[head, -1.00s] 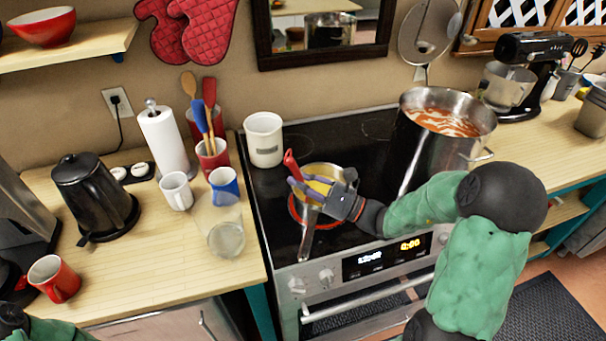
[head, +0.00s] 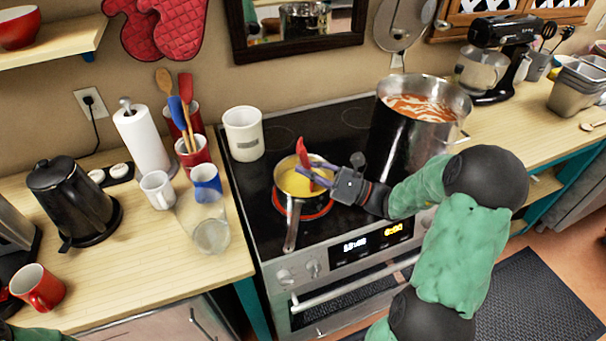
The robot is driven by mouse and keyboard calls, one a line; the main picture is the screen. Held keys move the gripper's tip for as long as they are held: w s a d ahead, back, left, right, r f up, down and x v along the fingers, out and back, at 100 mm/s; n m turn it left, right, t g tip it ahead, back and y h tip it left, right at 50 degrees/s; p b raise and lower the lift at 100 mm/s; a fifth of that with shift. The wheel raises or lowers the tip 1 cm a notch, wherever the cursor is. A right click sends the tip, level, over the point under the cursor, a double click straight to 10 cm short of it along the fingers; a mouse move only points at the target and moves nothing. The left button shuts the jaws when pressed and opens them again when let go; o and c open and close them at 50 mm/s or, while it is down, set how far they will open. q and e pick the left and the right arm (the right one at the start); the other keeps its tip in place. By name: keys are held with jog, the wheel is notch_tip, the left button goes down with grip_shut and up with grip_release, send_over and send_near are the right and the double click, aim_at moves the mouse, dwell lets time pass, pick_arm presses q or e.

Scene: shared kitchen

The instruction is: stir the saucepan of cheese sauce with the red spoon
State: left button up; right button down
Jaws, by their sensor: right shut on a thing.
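The saucepan (head: 291,210) of yellow cheese sauce (head: 297,183) stands on a glowing red burner at the front of the stove, its handle pointing to the front edge. The red spoon (head: 302,152) stands tilted in the pan, its upper end above the rim and its lower end in or over the sauce. My right gripper (head: 318,171) reaches over the pan from the right and is shut on the spoon. The fingers hide part of the spoon and sauce. Of my left arm only a green piece shows at the bottom left; its gripper is out of view.
A large pot (head: 405,145) of red soup stands close behind and right of my right gripper. A white canister (head: 243,134) stands at the stove's back left. The left counter holds a clear glass (head: 210,236), mugs, a utensil crock and a black kettle (head: 70,200).

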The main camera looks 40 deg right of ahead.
jog(key=shift+w+d, duration=0.3)
jog(key=shift+w, duration=0.1)
jog(key=shift+a+p, duration=0.7)
jog(key=shift+a, duration=2.5)
jog(key=shift+s+d, duration=0.1)
jog(key=shift+d, duration=3.05)
jog(key=shift+r+p, duration=0.15)
jog(key=shift+p, duration=0.2)
